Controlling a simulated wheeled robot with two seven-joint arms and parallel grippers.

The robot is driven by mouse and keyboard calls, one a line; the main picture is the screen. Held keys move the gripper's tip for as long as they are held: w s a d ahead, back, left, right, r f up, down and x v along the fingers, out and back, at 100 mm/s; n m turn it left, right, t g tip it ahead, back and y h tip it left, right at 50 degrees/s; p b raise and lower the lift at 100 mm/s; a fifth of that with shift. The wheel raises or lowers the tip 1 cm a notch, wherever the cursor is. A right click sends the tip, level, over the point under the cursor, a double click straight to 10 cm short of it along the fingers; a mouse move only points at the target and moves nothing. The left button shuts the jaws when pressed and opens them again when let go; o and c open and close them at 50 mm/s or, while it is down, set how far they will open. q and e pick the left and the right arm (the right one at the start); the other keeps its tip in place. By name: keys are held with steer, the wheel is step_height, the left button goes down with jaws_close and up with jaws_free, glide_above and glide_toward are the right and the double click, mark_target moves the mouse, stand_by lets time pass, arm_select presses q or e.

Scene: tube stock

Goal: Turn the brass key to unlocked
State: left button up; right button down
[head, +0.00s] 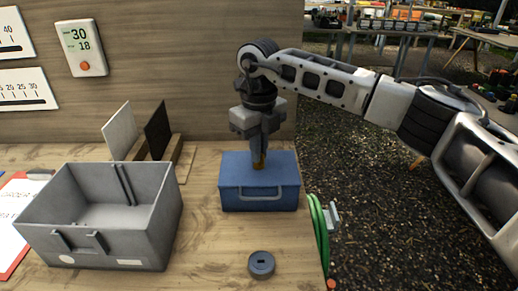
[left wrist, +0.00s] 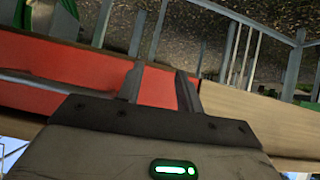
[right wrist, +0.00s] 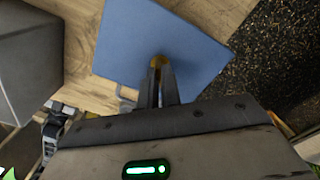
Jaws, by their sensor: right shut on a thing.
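The brass key (right wrist: 158,62) stands in the lid of the blue box (head: 258,190). Only a little of the key shows below my right fingers in the head view (head: 259,165). My right gripper (head: 258,155) points straight down over the box and is shut on the key; it also shows in the right wrist view (right wrist: 159,75). The fingers hide most of the key, and I cannot tell which way it is turned. My left gripper (left wrist: 158,75) is open and empty in the left wrist view; it does not show in the head view.
A grey bin (head: 145,240) stands on the table left of the blue box. A dark round disc (head: 261,263) lies in front of the box. A green hose (head: 319,235) hangs at the table's right edge. A timer (head: 80,47) is on the back panel.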

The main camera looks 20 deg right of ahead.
steer(key=m, duration=0.4)
steer(key=shift+m, duration=0.3)
arm_select(q)
steer(key=shift+w, duration=0.1)
arm_select(e)
steer(key=shift+m, duration=1.7)
steer(key=shift+r, duration=0.1)
steer(key=c, duration=1.6)
jaws_free()
arm_select(q)
steer(key=shift+d+f+b, duration=0.1)
steer(key=shift+f+b, duration=0.1)
steer(key=shift+b, duration=0.35)
arm_select(e)
step_height(320, 180, up, 16)
